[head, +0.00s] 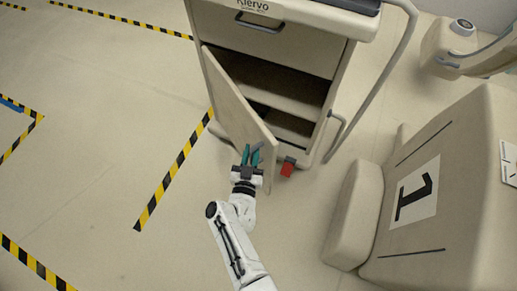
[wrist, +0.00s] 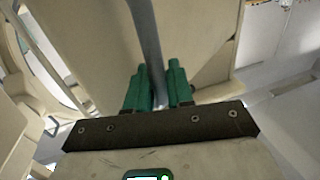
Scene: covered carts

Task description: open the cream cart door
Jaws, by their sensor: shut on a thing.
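The cream cart (head: 277,50) stands at the top middle of the head view. Its door (head: 232,103) is hinged on the left and stands partly open, with dark shelves showing behind it. My gripper (head: 251,153) is at the free edge side of the door, low down. In the wrist view the green fingers (wrist: 158,82) are shut on a grey bar, the door handle (wrist: 148,45), which runs between them. The door panel (wrist: 85,45) fills much of that view behind the handle. The lower part of the handle is hidden by the fingers.
A drawer with a dark handle (head: 259,22) is above the opening. A red-pedalled caster (head: 288,168) sits at the cart's lower right. The floor at left is clear, with striped tape (head: 172,172).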

